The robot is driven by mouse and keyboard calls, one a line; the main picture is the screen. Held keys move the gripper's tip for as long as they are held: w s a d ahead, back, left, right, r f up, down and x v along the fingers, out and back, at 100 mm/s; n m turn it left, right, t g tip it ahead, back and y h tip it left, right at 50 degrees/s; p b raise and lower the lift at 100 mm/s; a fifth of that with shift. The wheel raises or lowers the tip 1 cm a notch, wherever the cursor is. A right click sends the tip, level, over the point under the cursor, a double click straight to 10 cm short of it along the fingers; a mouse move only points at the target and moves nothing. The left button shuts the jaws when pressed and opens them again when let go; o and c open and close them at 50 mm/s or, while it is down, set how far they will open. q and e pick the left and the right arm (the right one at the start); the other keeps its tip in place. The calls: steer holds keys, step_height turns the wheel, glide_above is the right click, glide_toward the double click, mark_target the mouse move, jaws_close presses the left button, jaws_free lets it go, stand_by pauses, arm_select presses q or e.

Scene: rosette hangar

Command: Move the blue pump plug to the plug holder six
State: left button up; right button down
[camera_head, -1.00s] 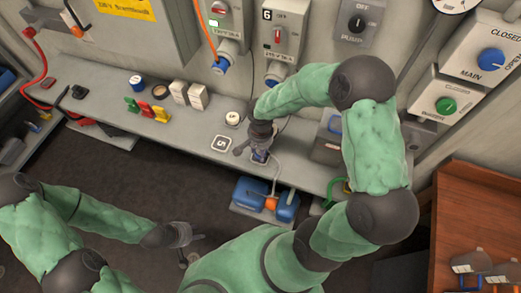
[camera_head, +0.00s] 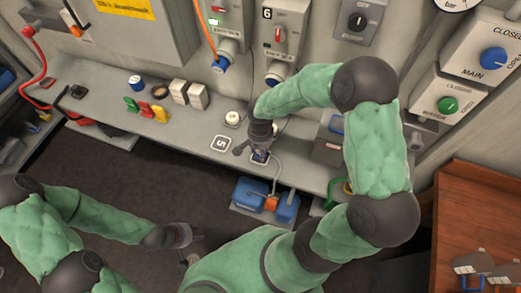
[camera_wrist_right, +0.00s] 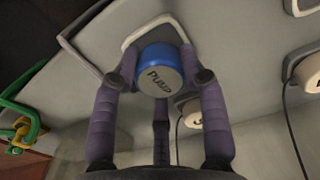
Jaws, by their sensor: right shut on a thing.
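The blue pump plug (camera_wrist_right: 160,68), with a white cap lettered PUMP, shows in the right wrist view. My right gripper (camera_wrist_right: 160,85) is shut on it with its fingers around the cap. Behind the plug is a pale-framed square plate (camera_wrist_right: 133,37); whether the plug is seated in it I cannot tell. In the head view, my right gripper (camera_head: 260,150) is low at the front of the grey shelf, right of a plate marked 5 (camera_head: 221,143). A wall box marked 6 (camera_head: 285,18) is above it. My left gripper (camera_head: 180,236) hangs over the dark floor, holding nothing visible.
The grey shelf (camera_head: 190,122) carries a white round cap (camera_head: 232,118), pale blocks (camera_head: 197,95) and coloured clips (camera_head: 146,110). A blue case (camera_head: 249,194) sits below the shelf front. A wooden cabinet (camera_head: 470,210) stands at right.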

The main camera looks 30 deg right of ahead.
steer(key=shift+f+b, duration=0.4)
steer(key=shift+b, duration=0.05)
steer(key=c, duration=0.6)
jaws_free()
step_height(320, 180, up, 12)
stand_by(0.4)
